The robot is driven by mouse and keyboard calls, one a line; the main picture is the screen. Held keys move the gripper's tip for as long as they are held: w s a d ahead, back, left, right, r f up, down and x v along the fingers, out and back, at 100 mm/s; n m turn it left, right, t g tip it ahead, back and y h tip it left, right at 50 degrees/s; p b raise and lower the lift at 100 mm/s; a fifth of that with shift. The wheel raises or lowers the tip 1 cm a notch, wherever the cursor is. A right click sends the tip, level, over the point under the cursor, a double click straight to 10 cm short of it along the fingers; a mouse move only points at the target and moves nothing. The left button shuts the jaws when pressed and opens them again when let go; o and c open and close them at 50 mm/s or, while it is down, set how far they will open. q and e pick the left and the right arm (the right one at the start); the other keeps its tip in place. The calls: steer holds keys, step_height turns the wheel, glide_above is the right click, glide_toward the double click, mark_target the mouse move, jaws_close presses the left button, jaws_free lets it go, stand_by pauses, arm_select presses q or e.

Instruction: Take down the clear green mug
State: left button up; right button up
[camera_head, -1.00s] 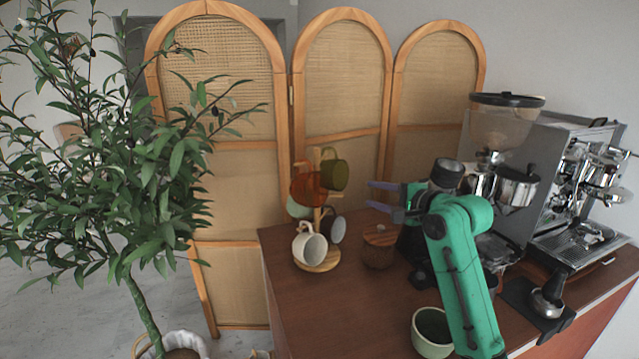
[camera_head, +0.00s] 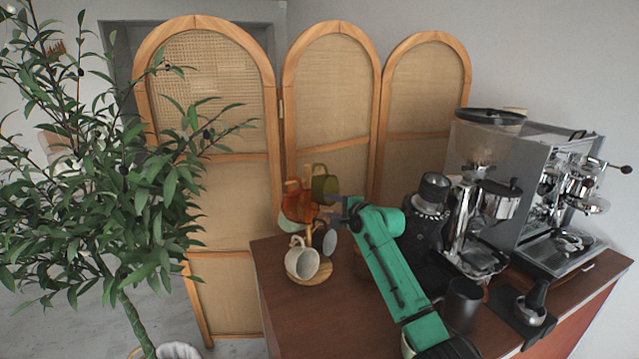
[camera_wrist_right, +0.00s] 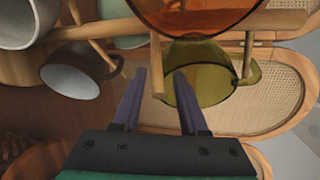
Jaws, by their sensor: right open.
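The clear green mug (camera_head: 323,186) hangs near the top of a wooden mug stand (camera_head: 309,280). In the right wrist view the green mug (camera_wrist_right: 222,84) is see-through olive, with its handle at the right. My right gripper (camera_wrist_right: 160,82) is open and empty, its fingers pointing at the stand, close to the green mug. In the head view my right gripper (camera_head: 335,204) is partly hidden by its own arm. A clear orange mug (camera_head: 298,206) hangs beside the green mug; it also shows in the right wrist view (camera_wrist_right: 195,14). My left gripper is not in view.
A white mug (camera_head: 303,262) and a dark-grey mug (camera_head: 330,243) hang low on the stand. A leafy tree (camera_head: 110,190) stands at left. A folding screen (camera_head: 325,95) is behind. The espresso machine (camera_head: 545,190) and grinder (camera_head: 490,150) stand at right.

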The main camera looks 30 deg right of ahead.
steer(key=shift+s, duration=0.1)
jaws_close()
stand_by(1.3)
